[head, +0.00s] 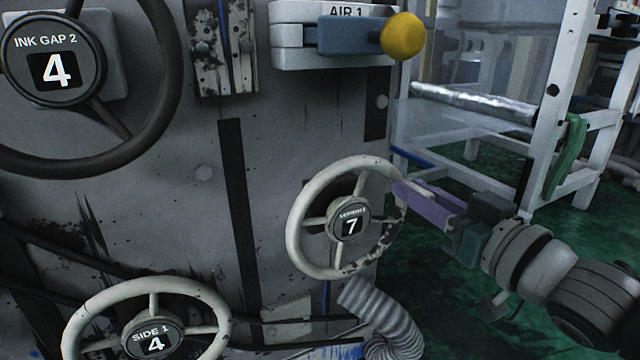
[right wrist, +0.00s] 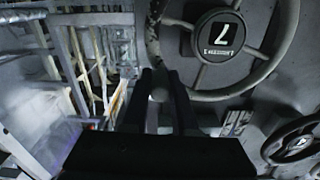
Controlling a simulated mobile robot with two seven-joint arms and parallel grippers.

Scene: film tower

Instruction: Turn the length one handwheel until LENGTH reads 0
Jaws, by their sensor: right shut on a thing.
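The length one handwheel (head: 294,222) is a worn pale wheel low on the grey machine panel, in the lower middle of the head view. Its dark hub display (head: 351,224) reads 7; the small label above the number is hard to read. My right gripper (head: 402,190) comes in from the right and is shut on the wheel's rim at its right side. In the right wrist view the wheel (right wrist: 284,50) appears upside down, with its rim running between the two dark fingers (right wrist: 160,88). My left gripper is not in view.
The SIDE 1 handwheel (head: 80,308), reading 4, is at the lower left. The dark INK GAP 2 wheel (head: 165,100), reading 4, is at the upper left. The AIR 1 lever has a yellow knob (head: 402,36). A ribbed hose (head: 375,310) hangs below the held wheel.

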